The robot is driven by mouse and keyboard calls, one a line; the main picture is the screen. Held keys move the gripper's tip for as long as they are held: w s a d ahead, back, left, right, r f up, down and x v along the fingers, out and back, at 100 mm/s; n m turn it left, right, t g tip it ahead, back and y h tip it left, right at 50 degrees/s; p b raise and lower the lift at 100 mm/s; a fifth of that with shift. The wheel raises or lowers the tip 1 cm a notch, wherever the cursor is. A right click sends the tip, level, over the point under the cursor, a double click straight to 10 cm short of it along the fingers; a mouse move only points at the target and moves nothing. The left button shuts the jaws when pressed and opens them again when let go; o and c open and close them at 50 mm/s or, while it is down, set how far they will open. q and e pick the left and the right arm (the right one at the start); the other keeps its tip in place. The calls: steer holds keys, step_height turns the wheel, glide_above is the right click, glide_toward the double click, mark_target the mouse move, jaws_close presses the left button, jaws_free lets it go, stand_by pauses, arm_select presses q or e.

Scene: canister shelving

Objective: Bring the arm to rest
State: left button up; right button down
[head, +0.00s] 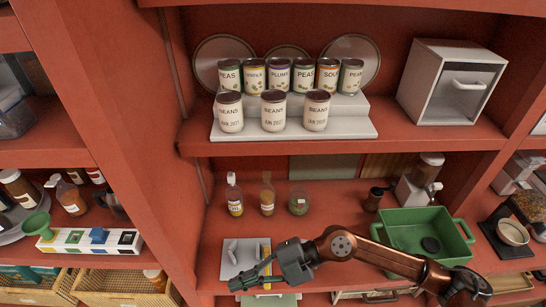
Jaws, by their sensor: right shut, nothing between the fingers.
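My right gripper (240,283) is shut and empty. It points left at the front of the middle shelf, in front of a light grey board or tray (230,248) with small grey pieces and a yellow strip. Whether it touches the tray I cannot tell. My right arm (392,262) comes in from the lower right and crosses in front of a green bin (405,228), hiding part of it. My left gripper is not in view.
Three beans canisters (273,111) stand on a white stepped riser (345,130), with several cans (279,76) behind. Bottles (267,194) and a green jar (299,201) stand behind my gripper. A grinder (373,199) stands left of the bin. A red upright (125,120) is at left.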

steer(key=w+r+m+t+y, duration=0.45)
steer(key=r+y, duration=0.25)
steer(key=r, duration=0.4)
steer(key=w+d+r+m+t+h, duration=0.1)
steer(key=w+d+m+t+h, duration=0.4)
steer(key=w+d+m+t, duration=0.9)
steer(key=w+d+f+m+h, duration=0.2)
steer(key=d+f+m+h, duration=0.8)
steer(key=d+f+h, duration=0.75)
steer(key=s+d+f+m+g, duration=0.1)
steer(key=s+d+f+g, duration=0.1)
steer(key=s+d+f, duration=0.45)
steer(key=s+d+f+g, duration=0.3)
steer(key=f, duration=0.7)
steer(key=s+d+f+g, duration=0.1)
steer(key=s+f+g, duration=0.2)
steer(key=s+f, duration=0.45)
steer(key=s+d+f+g, duration=0.1)
steer(key=s+f+g, duration=0.3)
steer(key=s, duration=0.7)
step_height(320, 180, down, 36)
steer(key=s+a+y+b, duration=0.1)
steer(key=s+b, duration=0.1)
steer(key=b, duration=0.3)
steer(key=s+f+g+b, duration=0.2)
steer(key=s+f+b, duration=0.1)
steer(key=s+f, duration=1.6)
steer(key=shift+f+n+b, duration=0.35)
steer(key=shift+f+n, duration=0.1)
